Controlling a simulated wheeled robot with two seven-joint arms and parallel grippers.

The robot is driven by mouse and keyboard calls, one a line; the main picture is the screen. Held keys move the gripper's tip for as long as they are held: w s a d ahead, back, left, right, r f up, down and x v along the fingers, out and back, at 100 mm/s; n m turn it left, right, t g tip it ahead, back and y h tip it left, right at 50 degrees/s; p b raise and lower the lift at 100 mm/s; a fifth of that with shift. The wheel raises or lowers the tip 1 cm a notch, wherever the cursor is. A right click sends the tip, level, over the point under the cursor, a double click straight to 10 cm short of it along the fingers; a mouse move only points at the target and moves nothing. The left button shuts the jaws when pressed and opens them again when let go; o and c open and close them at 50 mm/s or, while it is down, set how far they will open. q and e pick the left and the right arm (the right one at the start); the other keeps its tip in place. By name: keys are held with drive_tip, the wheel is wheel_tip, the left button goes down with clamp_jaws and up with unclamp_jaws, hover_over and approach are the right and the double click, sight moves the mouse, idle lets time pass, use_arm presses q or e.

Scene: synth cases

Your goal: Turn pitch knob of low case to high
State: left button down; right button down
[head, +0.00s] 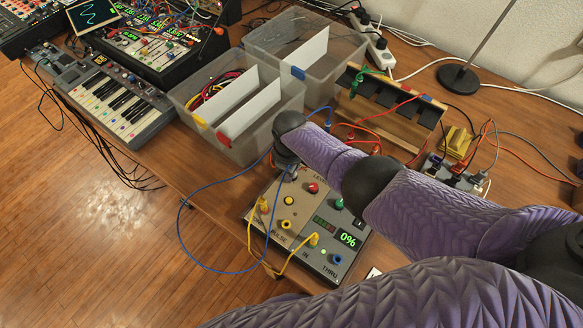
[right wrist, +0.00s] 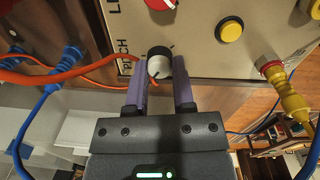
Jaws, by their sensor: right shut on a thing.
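The low case (head: 275,240) lies on the table's front part in the head view, with a cream and dark panel and a green 0% display (head: 348,239). The pitch knob (right wrist: 159,62) shows in the right wrist view beside the PITCH lettering. My right gripper (right wrist: 158,82) is shut on this knob, a purple finger on each side. In the head view my right arm hides much of the knob's corner. My left gripper is not in view.
A red knob (right wrist: 158,4) and a yellow button (right wrist: 229,28) are near the pitch knob. Yellow cables (head: 253,235) and a blue cable (head: 187,232) loop over the case. Clear bins (head: 230,150), a wooden rack (head: 385,125) and a keyboard (head: 110,100) stand around it.

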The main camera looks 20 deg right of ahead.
drive_tip(key=m, duration=0.4)
drive_tip(key=shift+m, duration=0.3)
drive_tip(key=m, duration=0.4)
drive_tip(key=shift+w+m, duration=0.1)
drive_tip(key=shift+m, duration=0.2)
drive_tip(key=m, duration=0.5)
drive_tip(key=shift+d, duration=0.1)
drive_tip(key=m, duration=0.5)
drive_tip(key=shift+g, duration=0.3)
drive_tip(key=m, duration=0.5)
drive_tip(key=shift+d, duration=0.1)
drive_tip(key=m, duration=0.4)
drive_tip(key=shift+m, duration=0.4)
drive_tip(key=m, duration=0.9)
drive_tip(key=shift+m+y, duration=0.3)
